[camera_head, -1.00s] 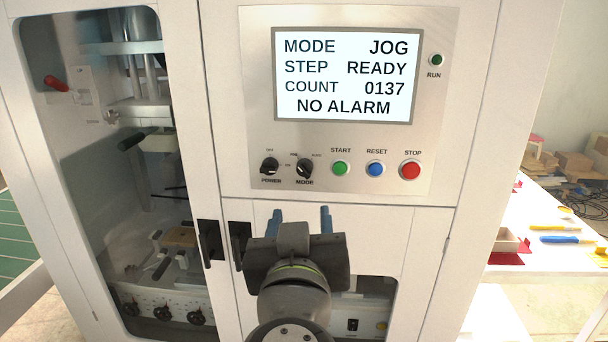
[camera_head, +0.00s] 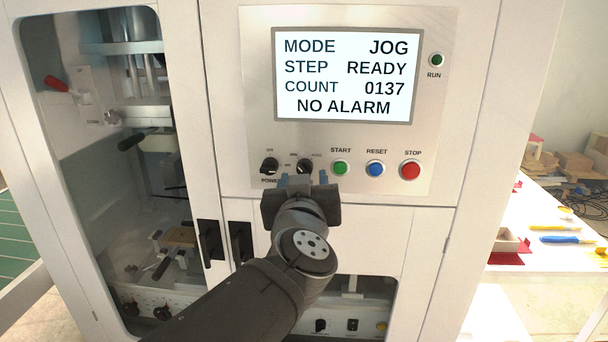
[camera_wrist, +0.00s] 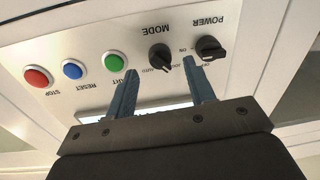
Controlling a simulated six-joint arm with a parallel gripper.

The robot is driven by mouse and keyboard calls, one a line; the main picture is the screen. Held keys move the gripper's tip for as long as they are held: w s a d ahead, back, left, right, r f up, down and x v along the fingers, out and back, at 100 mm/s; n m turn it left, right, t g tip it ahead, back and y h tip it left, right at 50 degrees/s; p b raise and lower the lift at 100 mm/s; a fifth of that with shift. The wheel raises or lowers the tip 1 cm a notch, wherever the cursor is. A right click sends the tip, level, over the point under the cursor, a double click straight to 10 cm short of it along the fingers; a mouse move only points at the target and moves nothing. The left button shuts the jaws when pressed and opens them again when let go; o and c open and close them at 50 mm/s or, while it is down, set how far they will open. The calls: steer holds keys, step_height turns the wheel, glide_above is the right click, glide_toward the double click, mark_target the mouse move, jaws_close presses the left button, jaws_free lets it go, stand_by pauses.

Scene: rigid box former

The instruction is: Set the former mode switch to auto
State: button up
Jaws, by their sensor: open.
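The black mode switch (camera_head: 304,166) is a knob on the grey control panel, right of the power switch. Its lower part and the MODE label are hidden behind my gripper in the head view. My gripper (camera_head: 303,179) is open and empty, just below and in front of the switch. In the wrist view the mode switch (camera_wrist: 159,56) lies in line with the gap between the two blue fingers of my gripper (camera_wrist: 160,67). Whether the fingertips reach around the knob, I cannot tell. The display (camera_head: 345,76) reads MODE JOG, STEP READY, COUNT 0137, NO ALARM.
The power switch (camera_head: 269,166) is close on the left. The green start button (camera_head: 341,168) is close on the right, then the blue reset (camera_head: 375,169) and red stop (camera_head: 411,170) buttons. Black door handles (camera_head: 240,242) stand out below left. Free room lies in front of the panel.

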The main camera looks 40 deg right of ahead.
mark_target(304, 169)
steer(key=shift+x, duration=1.45)
steer(key=c, duration=1)
steer(key=shift+o, duration=0.2)
steer(key=shift+m, duration=0.3)
steer(key=shift+m+h, duration=0.5)
steer(key=shift+m, duration=7.3)
